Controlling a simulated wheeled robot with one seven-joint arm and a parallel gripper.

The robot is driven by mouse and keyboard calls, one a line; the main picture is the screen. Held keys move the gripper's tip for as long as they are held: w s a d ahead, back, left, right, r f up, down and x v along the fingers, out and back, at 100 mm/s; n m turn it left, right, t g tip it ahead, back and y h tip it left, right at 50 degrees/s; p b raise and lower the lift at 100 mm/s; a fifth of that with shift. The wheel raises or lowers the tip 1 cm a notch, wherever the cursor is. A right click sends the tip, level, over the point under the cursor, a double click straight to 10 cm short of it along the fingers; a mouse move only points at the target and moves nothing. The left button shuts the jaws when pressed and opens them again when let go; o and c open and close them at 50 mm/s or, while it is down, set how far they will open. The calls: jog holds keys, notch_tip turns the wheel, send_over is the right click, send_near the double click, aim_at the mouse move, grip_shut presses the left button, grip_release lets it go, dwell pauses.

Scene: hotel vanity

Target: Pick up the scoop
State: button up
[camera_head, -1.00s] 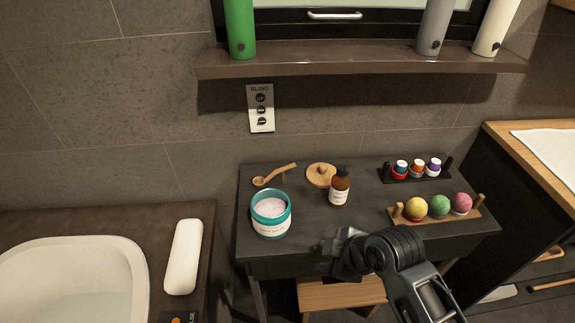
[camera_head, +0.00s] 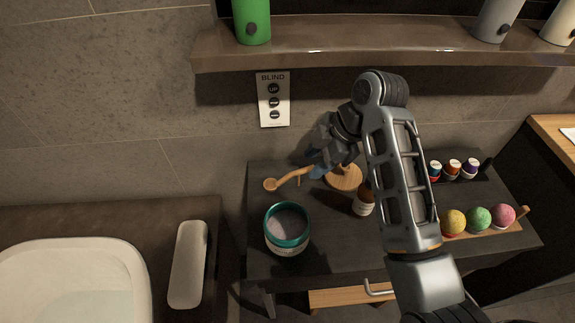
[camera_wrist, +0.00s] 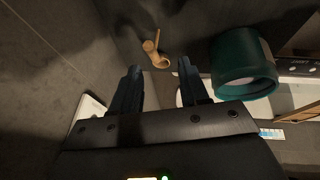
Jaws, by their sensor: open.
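The wooden scoop (camera_head: 288,179) lies at the back left of the dark table, its round bowl toward the left and its handle toward my gripper. My gripper (camera_head: 316,165) is over the handle end, close to the back wall, with its fingers partly hidden by my arm. In the wrist view the scoop (camera_wrist: 154,50) shows beyond and between the two spread fingertips (camera_wrist: 160,68), with clear space around it. My gripper is open and holds nothing.
An open teal jar (camera_head: 287,226) of pale contents stands in front of the scoop. A round wooden lid (camera_head: 345,180) and an amber bottle (camera_head: 362,202) are right of it, partly behind my arm. A brown shelf (camera_head: 330,57) overhangs the back.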

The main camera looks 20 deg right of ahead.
aim_at(302, 170)
jog(key=shift+w+a+f, duration=0.1)
jog(key=shift+w+f, duration=0.15)
jog(key=shift+w, duration=0.1)
jog(key=x, duration=0.6)
jog(key=shift+w+a+f+p, duration=0.1)
jog(key=shift+w+f+p, duration=0.2)
grip_shut()
